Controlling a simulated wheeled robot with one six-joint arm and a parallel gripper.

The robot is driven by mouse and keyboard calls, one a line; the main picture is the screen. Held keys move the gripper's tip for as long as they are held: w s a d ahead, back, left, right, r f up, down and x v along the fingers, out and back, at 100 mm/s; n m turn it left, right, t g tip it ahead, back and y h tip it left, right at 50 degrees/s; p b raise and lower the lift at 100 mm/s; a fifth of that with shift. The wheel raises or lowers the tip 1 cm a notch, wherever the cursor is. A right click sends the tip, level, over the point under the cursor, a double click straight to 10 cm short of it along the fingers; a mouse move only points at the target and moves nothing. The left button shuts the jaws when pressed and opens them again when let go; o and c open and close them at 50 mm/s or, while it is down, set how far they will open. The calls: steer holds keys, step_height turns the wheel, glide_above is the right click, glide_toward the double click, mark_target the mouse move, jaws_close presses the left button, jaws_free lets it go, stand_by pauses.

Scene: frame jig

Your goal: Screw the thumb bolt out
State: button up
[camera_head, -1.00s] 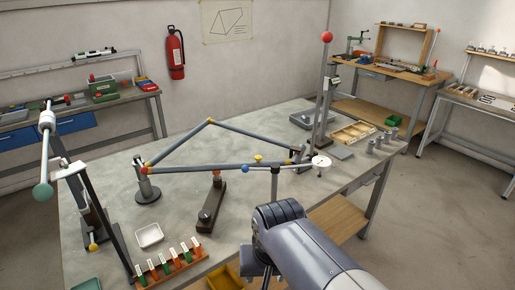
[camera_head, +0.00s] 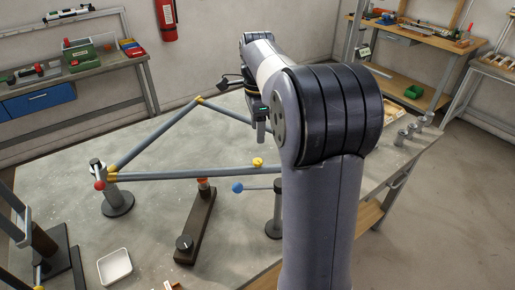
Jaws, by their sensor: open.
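The grey tube frame lies above the bench, with a long lower tube (camera_head: 190,174) and a sloping upper tube (camera_head: 155,133). A yellow knob (camera_head: 258,163) sits on the right part of the lower tube and looks like a thumb bolt, but I cannot tell for sure. Other yellow fittings show at the upper corner (camera_head: 200,100) and left corner (camera_head: 113,169). A red knob (camera_head: 100,185) is at the left post. My gripper (camera_head: 261,138) points down above and apart from the yellow knob. It is open; its fingers are small and partly hidden by my arm.
A blue ball (camera_head: 237,187) on a rod joins a grey post (camera_head: 274,215). A dark clamp bar (camera_head: 195,228) and a white tray (camera_head: 115,267) are on the bench (camera_head: 150,225). My arm hides the frame's right end.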

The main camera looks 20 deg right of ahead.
mark_target(258, 161)
step_height(258, 161, down, 10)
steer(key=shift+s+f, duration=0.1)
steer(key=shift+c, duration=0.3)
steer(key=c, duration=1)
